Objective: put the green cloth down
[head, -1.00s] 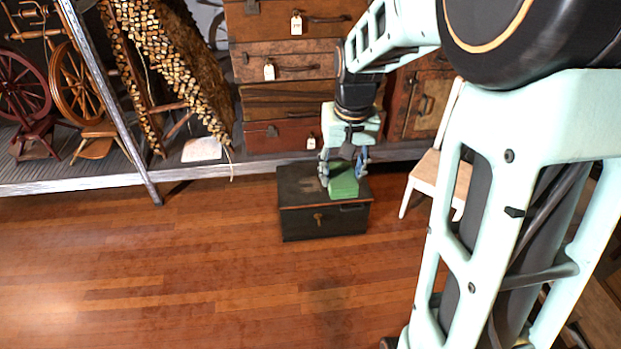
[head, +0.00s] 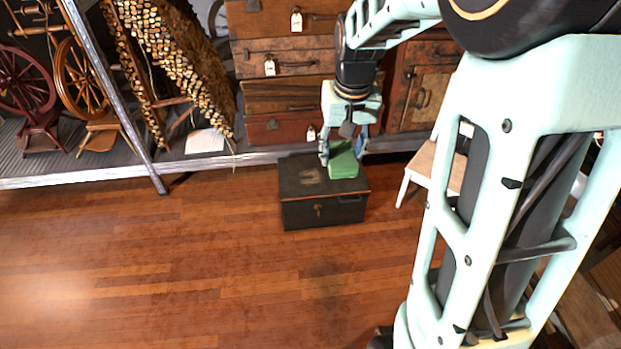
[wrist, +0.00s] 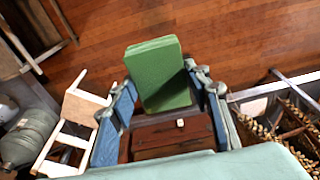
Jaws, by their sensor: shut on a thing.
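The green cloth (head: 343,164) is a flat, folded, block-like piece between the fingers of my gripper (head: 342,157). It appears over the right part of the lid of a dark wooden chest (head: 300,176). I cannot tell whether it touches the lid. In the wrist view, the cloth (wrist: 160,75) extends upward between the two blue-grey fingers of my gripper (wrist: 163,97). My gripper is shut on the cloth. In the head view, the fingers partly cover the cloth's sides.
A white chair with a wooden seat (head: 436,168) stands right of the chest. Stacked old cases (head: 290,95) stand behind it on a raised platform (head: 80,176). Spinning wheels (head: 80,75) stand at the left. The wooden floor (head: 180,265) in front is clear.

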